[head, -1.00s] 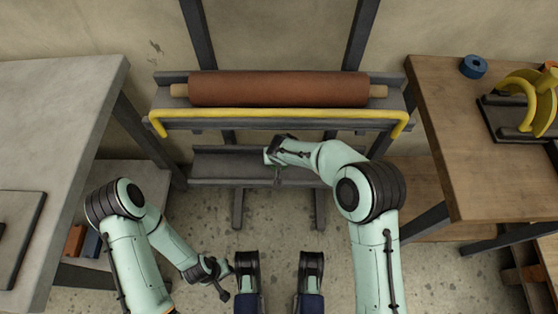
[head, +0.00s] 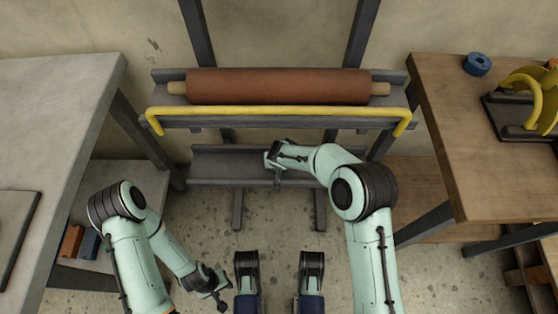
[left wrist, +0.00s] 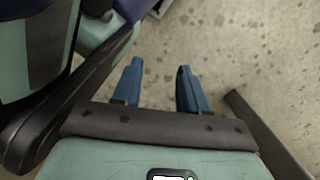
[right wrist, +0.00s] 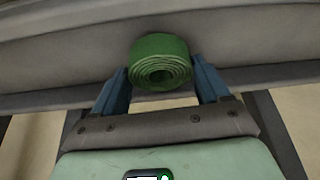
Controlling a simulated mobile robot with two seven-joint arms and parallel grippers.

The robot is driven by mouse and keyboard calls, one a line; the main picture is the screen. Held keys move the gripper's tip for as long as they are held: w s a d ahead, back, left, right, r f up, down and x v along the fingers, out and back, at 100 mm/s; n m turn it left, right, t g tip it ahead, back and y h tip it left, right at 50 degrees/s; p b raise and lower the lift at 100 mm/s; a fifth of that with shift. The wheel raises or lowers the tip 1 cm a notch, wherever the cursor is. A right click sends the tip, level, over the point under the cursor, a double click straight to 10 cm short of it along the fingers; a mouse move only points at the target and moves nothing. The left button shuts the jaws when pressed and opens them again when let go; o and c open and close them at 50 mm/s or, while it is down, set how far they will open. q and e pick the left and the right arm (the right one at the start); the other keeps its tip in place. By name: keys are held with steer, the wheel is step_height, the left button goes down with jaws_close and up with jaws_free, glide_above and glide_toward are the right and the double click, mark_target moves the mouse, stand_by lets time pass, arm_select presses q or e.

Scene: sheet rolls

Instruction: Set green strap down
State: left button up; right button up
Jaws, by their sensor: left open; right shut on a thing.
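The green strap (right wrist: 160,62) is a rolled coil in the right wrist view, between the blue fingers of my right gripper (right wrist: 160,85). That gripper is shut on it. The grey lower shelf (head: 230,163) of the rack lies right behind the coil; I cannot tell whether the coil touches it. In the head view my right gripper (head: 276,172) is at this shelf, and the strap is hidden there. My left gripper (head: 219,294) is open and empty, low over the floor; its spread fingers show in the left wrist view (left wrist: 158,88).
Above the lower shelf are a yellow bar (head: 280,112) and a brown roll (head: 278,86) on the rack. A grey table (head: 60,110) stands left. A wooden table (head: 470,160) at right holds blue tape (head: 477,64) and a yellow dispenser (head: 530,95).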

steer(key=shift+f, duration=0.3)
steer(key=o, duration=1.1)
arm_select(q)
steer(key=shift+s+f, duration=0.2)
steer(key=shift+s, duration=0.25)
arm_select(e)
steer(key=shift+r, duration=0.2)
arm_select(q)
steer(key=w+r+t+p, duration=0.2)
steer(key=w+r, duration=0.3)
steer(key=w, duration=0.3)
steer(key=shift+d+t+p, duration=0.3)
steer(key=shift+d+p, duration=0.15)
steer(key=shift+p, duration=0.45)
arm_select(e)
steer(key=v, duration=1.2)
steer(key=shift+r, duration=0.45)
